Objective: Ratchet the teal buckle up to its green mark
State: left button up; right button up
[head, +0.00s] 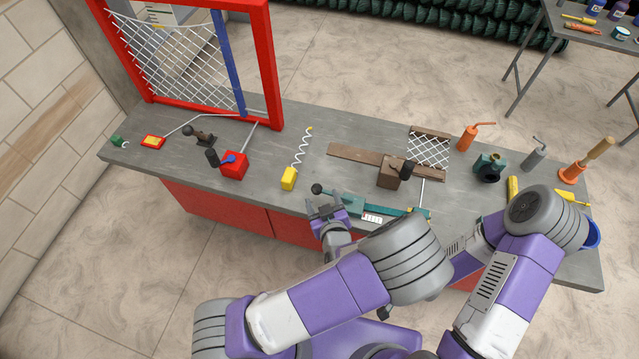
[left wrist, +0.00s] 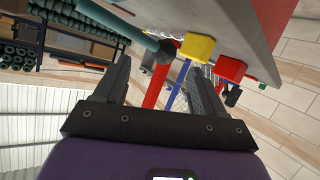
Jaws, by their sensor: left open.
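The teal buckle (head: 347,203) lies at the front edge of the grey bench, with a teal lever ending in a dark round knob (head: 316,188). A white label with red marks (head: 372,218) sits beside it. I cannot make out the green mark. My left gripper (head: 325,208) is open at the bench's front edge, just below the knob. In the left wrist view the teal lever (left wrist: 115,22) and its dark knob lie beyond the open fingers (left wrist: 160,85), and nothing is between the fingertips. My right gripper is hidden; only its arm shows.
A yellow block (head: 289,178) with a white coil and a red block (head: 234,165) stand to the left. A brown block (head: 391,173) with a black knob stands behind the buckle. A red frame (head: 270,70) with mesh rises at the back left. Several tools crowd the right end.

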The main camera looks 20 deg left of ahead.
aim_at(319, 192)
pick_arm(q)
jog(key=b+x, duration=0.1)
jog(key=x, duration=0.6)
jog(key=shift+s, duration=0.1)
jog(key=shift+c, duration=0.5)
grip_shut()
